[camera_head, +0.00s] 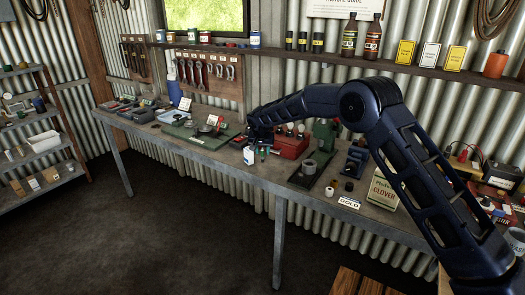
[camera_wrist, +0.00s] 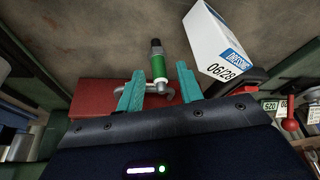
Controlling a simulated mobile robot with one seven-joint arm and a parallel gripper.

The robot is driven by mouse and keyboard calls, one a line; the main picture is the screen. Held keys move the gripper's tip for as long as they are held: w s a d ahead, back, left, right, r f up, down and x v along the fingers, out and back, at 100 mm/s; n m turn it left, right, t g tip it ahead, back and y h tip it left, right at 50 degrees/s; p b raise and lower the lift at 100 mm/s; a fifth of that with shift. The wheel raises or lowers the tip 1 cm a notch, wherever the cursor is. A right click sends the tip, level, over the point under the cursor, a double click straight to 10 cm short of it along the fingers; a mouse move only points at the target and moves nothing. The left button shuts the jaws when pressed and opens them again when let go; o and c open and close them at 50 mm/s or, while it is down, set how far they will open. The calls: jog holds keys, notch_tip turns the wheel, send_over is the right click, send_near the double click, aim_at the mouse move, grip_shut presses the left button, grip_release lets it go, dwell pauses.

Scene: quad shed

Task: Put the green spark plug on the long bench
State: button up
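The green spark plug (camera_wrist: 158,68) has a dark tip, a green band and a silver end. In the wrist view it lies between the two teal fingers of my gripper (camera_wrist: 160,78), with a gap on each side. The gripper is open, and I see no contact with the plug. In the head view my gripper (camera_head: 259,139) is low over the long grey bench (camera_head: 225,158), left of a red metal box (camera_head: 290,143). A small green item shows below the gripper there, too small to identify surely.
A white carton with a blue label (camera_wrist: 212,42) stands close to the right finger; it also shows in the head view (camera_head: 249,155). A silver handle (camera_wrist: 128,91) and red surface (camera_wrist: 98,92) are near the fingers. A green vise (camera_head: 325,133) is to the right.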

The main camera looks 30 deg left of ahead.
jog(key=v, duration=1.2)
jog(key=shift+r, duration=0.15)
